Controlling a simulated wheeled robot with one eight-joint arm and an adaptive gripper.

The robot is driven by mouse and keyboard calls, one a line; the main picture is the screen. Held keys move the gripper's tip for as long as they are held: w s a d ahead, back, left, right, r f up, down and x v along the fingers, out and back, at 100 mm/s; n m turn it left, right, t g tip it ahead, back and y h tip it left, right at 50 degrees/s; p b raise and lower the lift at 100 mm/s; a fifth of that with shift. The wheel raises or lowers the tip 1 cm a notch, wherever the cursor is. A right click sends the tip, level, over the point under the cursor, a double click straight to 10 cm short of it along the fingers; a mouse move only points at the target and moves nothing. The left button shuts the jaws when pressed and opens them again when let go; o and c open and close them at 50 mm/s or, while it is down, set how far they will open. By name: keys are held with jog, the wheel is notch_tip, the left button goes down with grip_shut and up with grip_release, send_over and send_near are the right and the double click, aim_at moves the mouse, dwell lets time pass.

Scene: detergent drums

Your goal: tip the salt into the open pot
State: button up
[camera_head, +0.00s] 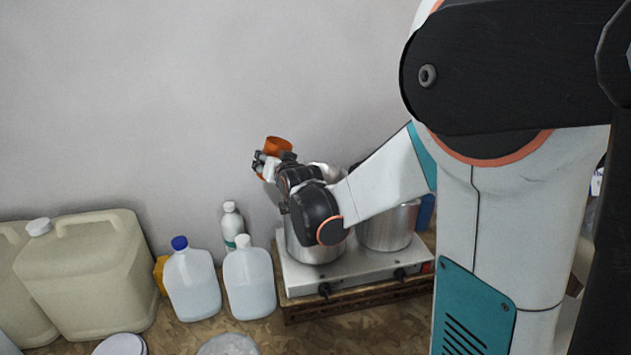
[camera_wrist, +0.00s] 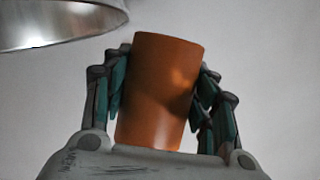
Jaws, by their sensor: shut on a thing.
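My gripper (camera_head: 268,164) is shut on an orange-brown cup (camera_head: 277,145), high over the back left of the hotplate. In the wrist view the cup (camera_wrist: 160,90) sits between the two fingers of my gripper (camera_wrist: 165,100), slightly tilted; its contents are not visible. A metal pot (camera_head: 316,246) stands on the hotplate's left side, below my wrist, which hides much of its top. A second metal pot (camera_head: 388,228) stands to its right, partly behind my arm. A shiny metal rim (camera_wrist: 60,30) shows at the wrist view's upper left, apart from the cup.
The hotplate (camera_head: 345,276) rests on a wooden crate (camera_head: 345,300). Left of it stand two clear jugs (camera_head: 250,285) (camera_head: 192,285), a white bottle (camera_head: 231,222) and large beige canisters (camera_head: 95,275). White lids (camera_head: 120,346) lie in front. A grey wall (camera_head: 200,100) is behind.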

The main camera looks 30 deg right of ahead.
jog(key=shift+a+f, duration=0.15)
jog(key=shift+w+a+r+n+h, duration=0.15)
jog(key=shift+a+r+n+h, duration=0.25)
jog(key=shift+n, duration=0.4)
jog(key=shift+w+a+f+n+h+b, duration=0.1)
jog(key=shift+a+f+n+h+b, duration=0.1)
jog(key=shift+n+h+b, duration=0.15)
jog(key=shift+w+a+f+n+h+b, duration=0.1)
jog(key=shift+f+n+h+b, duration=0.1)
jog(key=shift+n, duration=0.25)
jog(key=shift+s+f, duration=0.1)
